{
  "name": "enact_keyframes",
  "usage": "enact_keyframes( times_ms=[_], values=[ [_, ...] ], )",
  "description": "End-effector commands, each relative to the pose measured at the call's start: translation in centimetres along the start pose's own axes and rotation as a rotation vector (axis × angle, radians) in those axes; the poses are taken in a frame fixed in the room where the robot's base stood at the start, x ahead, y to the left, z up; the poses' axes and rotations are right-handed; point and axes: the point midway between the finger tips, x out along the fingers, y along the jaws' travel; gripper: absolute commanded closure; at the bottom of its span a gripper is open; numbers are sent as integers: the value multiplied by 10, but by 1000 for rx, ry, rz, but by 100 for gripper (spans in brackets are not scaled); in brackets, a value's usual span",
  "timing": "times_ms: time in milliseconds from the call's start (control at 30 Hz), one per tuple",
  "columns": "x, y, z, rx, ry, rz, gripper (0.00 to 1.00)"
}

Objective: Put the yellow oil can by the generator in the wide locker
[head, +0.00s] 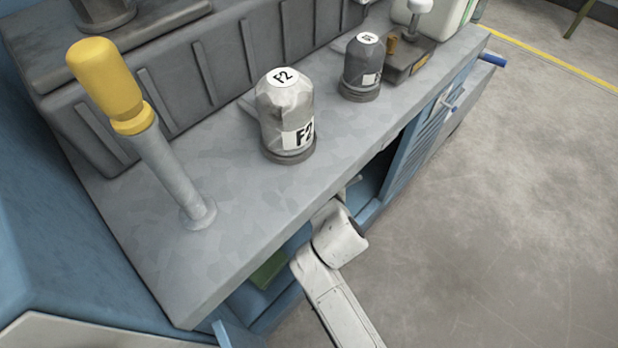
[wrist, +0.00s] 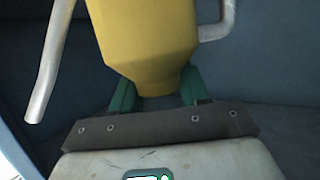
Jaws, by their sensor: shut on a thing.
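The yellow oil can (wrist: 150,40) fills the upper middle of the wrist view, with a grey metal spout at left and a grey handle at right. My gripper (wrist: 158,88) is shut on it, a green finger on each side of its narrowed lower part. Dark blue walls and a dark surface surround it, as inside a locker. In the head view my arm reaches under the bench top into an open blue locker (head: 372,178); my gripper and the can are hidden there. I cannot make out a generator.
The grey bench top (head: 225,225) overhangs the locker. On it stand a yellow-topped tool (head: 105,75), a canister marked F2 (head: 285,110) and a darker canister (head: 362,65). A green object (head: 268,270) lies below, left of my arm. The floor (head: 510,200) at right is clear.

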Motion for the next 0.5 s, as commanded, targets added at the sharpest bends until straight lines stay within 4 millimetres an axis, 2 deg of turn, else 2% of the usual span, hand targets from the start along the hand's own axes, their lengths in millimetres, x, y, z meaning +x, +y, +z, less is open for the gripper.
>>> enact_keyframes(
  times_ms=[100,200,300,500],
  values=[
    [9,0,-4,0,3,1,100],
    [14,1,17,-1,-1,0,100],
    [19,1,29,-1,0,1,100],
    [19,1,29,-1,2,0,100]
  ],
)
